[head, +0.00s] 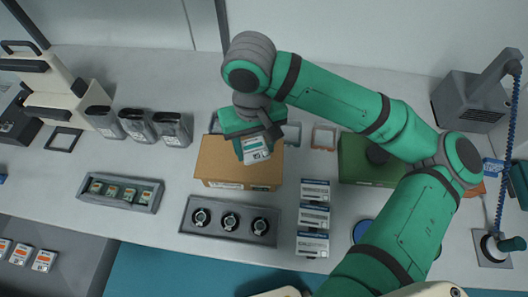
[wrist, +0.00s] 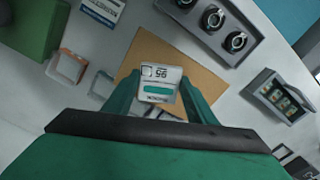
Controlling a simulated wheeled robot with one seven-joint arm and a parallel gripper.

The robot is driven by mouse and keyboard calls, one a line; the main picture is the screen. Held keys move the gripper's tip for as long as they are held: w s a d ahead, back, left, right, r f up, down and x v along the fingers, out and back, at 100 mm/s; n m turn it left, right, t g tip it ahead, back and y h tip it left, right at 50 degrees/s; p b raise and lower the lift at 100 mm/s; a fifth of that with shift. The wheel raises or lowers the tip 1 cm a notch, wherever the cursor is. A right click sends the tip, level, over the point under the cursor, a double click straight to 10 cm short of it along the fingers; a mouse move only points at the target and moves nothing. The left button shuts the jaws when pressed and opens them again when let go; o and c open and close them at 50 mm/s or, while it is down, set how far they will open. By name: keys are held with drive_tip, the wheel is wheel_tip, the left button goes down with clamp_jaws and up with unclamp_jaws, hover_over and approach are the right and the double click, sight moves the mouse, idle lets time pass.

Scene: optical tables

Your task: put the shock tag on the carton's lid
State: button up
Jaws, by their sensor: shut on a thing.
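The carton (head: 215,170) is a brown cardboard box standing on the bench, its lid facing up. My gripper (head: 252,150) is above the carton's lid, shut on a small white tag with a teal band, taken as the shock tag (head: 256,152). In the wrist view the shock tag (wrist: 159,86) sits between the two green fingers, with the carton's lid (wrist: 205,80) behind it. I cannot tell whether the tag touches the lid. My gripper and arm hide part of the lid's far side.
A grey tray with several round parts (head: 230,221) lies in front of the carton. White labelled boxes (head: 314,217) lie to its right, a green box (head: 362,165) further right. Dark-grey bins (head: 137,125) stand to the left, behind a tray of small boards (head: 119,192).

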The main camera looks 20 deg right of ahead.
sight(263, 147)
drive_tip(key=d+f, duration=0.2)
drive_tip(key=shift+w+d+f, duration=0.1)
drive_tip(key=shift+w+f, duration=0.25)
drive_tip(key=shift+f, duration=0.05)
drive_tip(key=shift+d+f, duration=0.2)
drive_tip(key=shift+f, duration=1.55)
drive_tip(key=shift+f, duration=0.1)
drive_tip(key=o, duration=1.1)
drive_tip(key=shift+c, duration=0.2)
wheel_tip(263, 147, up, 12)
drive_tip(key=shift+r, duration=0.15)
